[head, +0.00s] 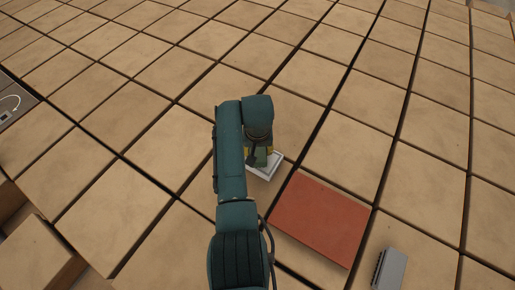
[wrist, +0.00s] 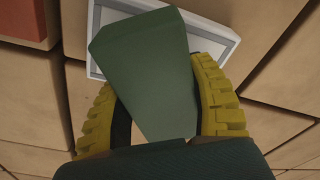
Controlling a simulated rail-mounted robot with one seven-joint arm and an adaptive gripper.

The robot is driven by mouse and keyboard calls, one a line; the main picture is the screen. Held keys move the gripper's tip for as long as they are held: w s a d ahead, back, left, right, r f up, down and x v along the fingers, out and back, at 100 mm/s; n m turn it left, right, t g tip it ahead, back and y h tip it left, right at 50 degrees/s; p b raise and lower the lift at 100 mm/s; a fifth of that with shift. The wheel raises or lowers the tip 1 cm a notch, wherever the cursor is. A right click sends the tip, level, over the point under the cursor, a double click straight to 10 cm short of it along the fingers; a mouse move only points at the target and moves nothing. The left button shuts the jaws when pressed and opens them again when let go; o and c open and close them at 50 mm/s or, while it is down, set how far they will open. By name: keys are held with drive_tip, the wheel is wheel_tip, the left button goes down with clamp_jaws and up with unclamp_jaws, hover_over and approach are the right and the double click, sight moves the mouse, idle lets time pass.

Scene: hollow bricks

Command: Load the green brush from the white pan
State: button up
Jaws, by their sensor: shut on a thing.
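The green brush (wrist: 145,70) shows in the wrist view as a dark green tapered block between the two yellow ridged fingers of my gripper (wrist: 165,105). My gripper is shut on it. The brush covers part of the white pan (wrist: 222,42), a shallow tray with a raised rim. I cannot tell whether the brush touches the pan. In the head view, my gripper (head: 262,157) is at the white pan (head: 266,170), and my arm hides part of both. A small part of the green brush (head: 260,160) shows there.
A flat red-brown slab (head: 320,218) lies right of the pan in the head view. A grey brush-like block (head: 390,268) lies at the lower right. Tan blocks (head: 170,150) with dark gaps form the surface. A grey panel (head: 12,100) is at the left edge.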

drive_tip(key=shift+f+b, duration=0.35)
drive_tip(key=shift+f, duration=0.35)
idle(1.5)
wheel_tip(320, 180, up, 7)
drive_tip(key=p, duration=0.6)
drive_tip(key=shift+r+p, duration=0.2)
drive_tip(key=shift+p, duration=0.15)
drive_tip(key=shift+f, duration=0.1)
